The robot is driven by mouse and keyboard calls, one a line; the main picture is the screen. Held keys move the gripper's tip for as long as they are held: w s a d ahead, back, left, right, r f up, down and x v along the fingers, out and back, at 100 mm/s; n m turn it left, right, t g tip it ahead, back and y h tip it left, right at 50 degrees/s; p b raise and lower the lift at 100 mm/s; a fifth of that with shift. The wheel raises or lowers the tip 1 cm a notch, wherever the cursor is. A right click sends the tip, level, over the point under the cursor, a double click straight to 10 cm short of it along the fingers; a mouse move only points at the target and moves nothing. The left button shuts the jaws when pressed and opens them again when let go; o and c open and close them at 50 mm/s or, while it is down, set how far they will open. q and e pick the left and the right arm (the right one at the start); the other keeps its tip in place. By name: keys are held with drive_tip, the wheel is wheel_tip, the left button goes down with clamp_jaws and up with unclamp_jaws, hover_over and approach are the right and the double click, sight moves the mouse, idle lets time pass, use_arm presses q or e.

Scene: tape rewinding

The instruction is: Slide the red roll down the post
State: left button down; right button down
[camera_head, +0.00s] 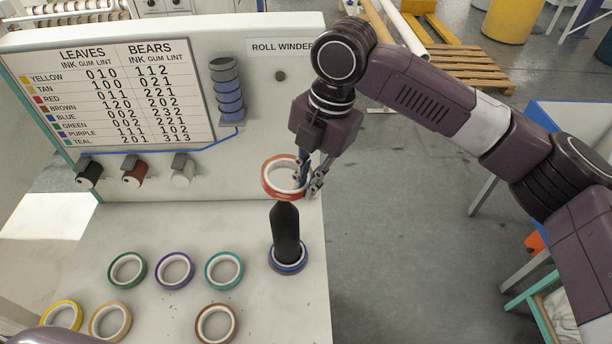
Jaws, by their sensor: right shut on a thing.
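The red roll (270,189) is in my right gripper (308,184), which is shut on its right side. The roll is held nearly level just above the pointed top of the black post (286,232). The post stands upright on the white bench, with a blue roll (288,262) around its base. Whether the roll's hole is exactly over the post tip is hard to tell. My left gripper is not in view; only a dark piece shows at the bottom left edge.
Green (127,270), purple (174,270), teal (224,269), yellow (62,314), tan (110,321) and brown (216,323) rolls lie on the bench (170,225). A panel with a chart (110,95) and knobs rises behind. The bench's right edge is close to the post.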

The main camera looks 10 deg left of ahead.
wheel_tip(320, 180, down, 7)
drive_tip(key=b, duration=0.6)
idle(0.3)
drive_tip(key=shift+a+f, duration=0.1)
drive_tip(key=c, duration=2)
unclamp_jaws()
drive_tip(key=shift+o, duration=0.2)
wheel_tip(320, 180, up, 12)
drive_tip(key=d, duration=0.2)
drive_tip(key=shift+w, duration=0.2)
drive_tip(key=shift+d+f, duration=0.1)
